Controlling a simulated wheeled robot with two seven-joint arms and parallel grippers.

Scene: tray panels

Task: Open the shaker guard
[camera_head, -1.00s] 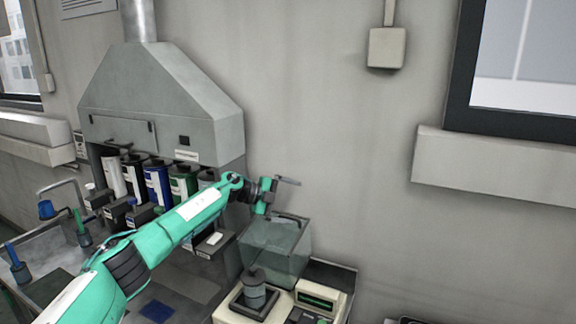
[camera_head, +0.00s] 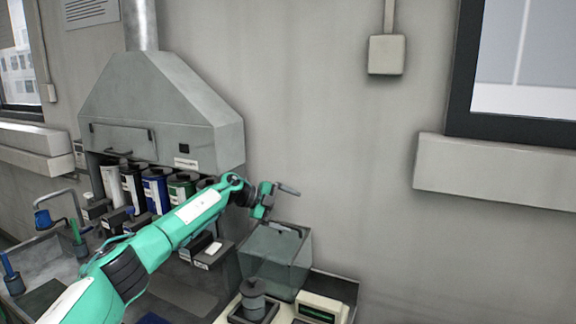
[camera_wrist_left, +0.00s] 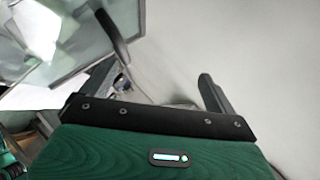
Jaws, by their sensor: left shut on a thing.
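The shaker guard (camera_head: 262,270) is a clear, box-like cover with a dark handle bar near its top. In the head view it stands raised behind a grey bottle (camera_head: 253,289), which stands uncovered on the cream shaker base. The exact contact is hard to see. My right gripper is not in view.
A cream box with a green display (camera_head: 322,307) is at the base's right. A grey fume hood (camera_head: 165,105) with several bottles under it stands at left. The plain wall is close behind the guard.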

